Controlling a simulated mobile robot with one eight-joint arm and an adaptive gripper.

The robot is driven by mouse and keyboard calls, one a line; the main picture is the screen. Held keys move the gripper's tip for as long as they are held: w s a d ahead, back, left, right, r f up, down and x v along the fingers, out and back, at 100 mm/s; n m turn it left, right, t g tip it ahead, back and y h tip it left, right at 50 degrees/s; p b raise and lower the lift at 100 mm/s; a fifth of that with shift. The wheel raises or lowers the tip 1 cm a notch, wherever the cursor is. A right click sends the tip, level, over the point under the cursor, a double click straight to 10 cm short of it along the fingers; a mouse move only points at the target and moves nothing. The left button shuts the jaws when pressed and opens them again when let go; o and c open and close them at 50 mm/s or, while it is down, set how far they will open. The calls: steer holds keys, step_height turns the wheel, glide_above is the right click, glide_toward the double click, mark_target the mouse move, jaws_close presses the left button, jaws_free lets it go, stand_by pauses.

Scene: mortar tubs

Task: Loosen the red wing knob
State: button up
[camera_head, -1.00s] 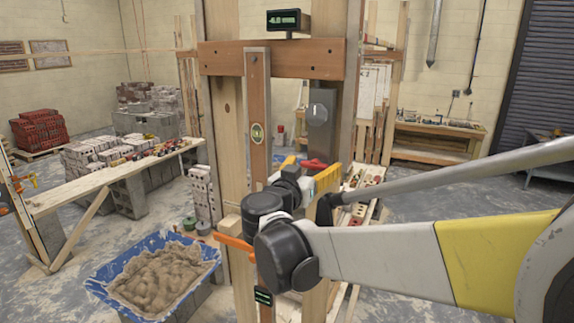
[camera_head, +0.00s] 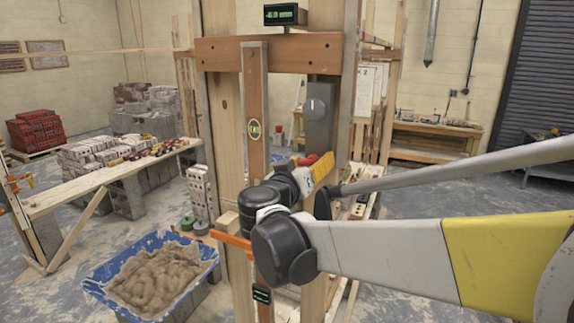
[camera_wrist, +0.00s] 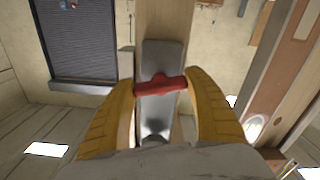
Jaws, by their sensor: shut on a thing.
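The red wing knob (camera_wrist: 160,85) lies crosswise over a grey metal bar in the wrist view, between the two yellow fingers. My gripper (camera_wrist: 161,87) is shut on it, with a fingertip at each end of the wing. In the head view a small part of the red knob (camera_head: 309,159) shows just beyond my gripper (camera_head: 318,167); my wrist hides the rest. The grey metal bar (camera_head: 319,117) with a round grey dial runs down the right-hand post above the knob.
A wooden crossbeam (camera_head: 270,54) with a green-lit display (camera_head: 285,15) spans the posts. A spirit level (camera_head: 256,120) stands upright left of the knob. A blue mortar tub (camera_head: 150,275) sits low at left, and a plank bench (camera_head: 110,175) stands behind it.

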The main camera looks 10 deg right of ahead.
steer(key=n+b, duration=0.2)
steer(key=n, duration=0.5)
steer(key=shift+f, duration=0.1)
steer(key=n+b, duration=0.1)
steer(key=n, duration=0.3)
steer(key=shift+n+b, duration=0.5)
steer(key=shift+n, duration=1.3)
steer(key=o, duration=1.2)
steer(key=shift+s+a, duration=0.1)
steer(key=v, duration=1.1)
steer(key=shift+s+a, duration=0.2)
steer(key=shift+s, duration=0.15)
